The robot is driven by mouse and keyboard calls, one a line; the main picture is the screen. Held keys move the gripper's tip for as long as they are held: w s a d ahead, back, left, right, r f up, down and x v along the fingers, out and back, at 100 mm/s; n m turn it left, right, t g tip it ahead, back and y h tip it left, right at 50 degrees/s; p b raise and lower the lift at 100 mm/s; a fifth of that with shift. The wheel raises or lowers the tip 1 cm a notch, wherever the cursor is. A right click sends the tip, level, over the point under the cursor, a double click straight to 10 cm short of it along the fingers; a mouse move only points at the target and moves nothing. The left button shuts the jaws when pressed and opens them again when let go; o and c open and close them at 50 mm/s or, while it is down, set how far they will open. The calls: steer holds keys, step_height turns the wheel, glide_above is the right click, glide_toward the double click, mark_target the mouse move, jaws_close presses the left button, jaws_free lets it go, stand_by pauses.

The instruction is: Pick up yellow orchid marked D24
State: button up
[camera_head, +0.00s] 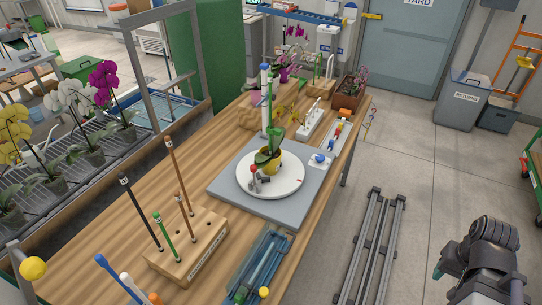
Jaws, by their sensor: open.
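Yellow orchids (14,128) stand in dark pots at the far left of the slatted bench, partly cut off by the picture's edge. I cannot read D24 on any plant. A plant in a yellow pot (272,164) with green leaves and a green clip or stake stands on the white turntable (262,187); its flowers are not clear. Part of my dark arm shows at the lower right, away from the plants. My gripper's fingers are not visible.
White (72,97) and magenta orchids (104,78) stand on the slatted bench. A wooden block (188,247) with upright stakes and a blue tray (262,262) occupy the table's near end. A floor rail (372,240) runs right of the table, with open floor beyond.

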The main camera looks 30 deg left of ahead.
steer(key=shift+o, duration=0.4)
steer(key=o, duration=0.8)
steer(key=shift+a, duration=0.1)
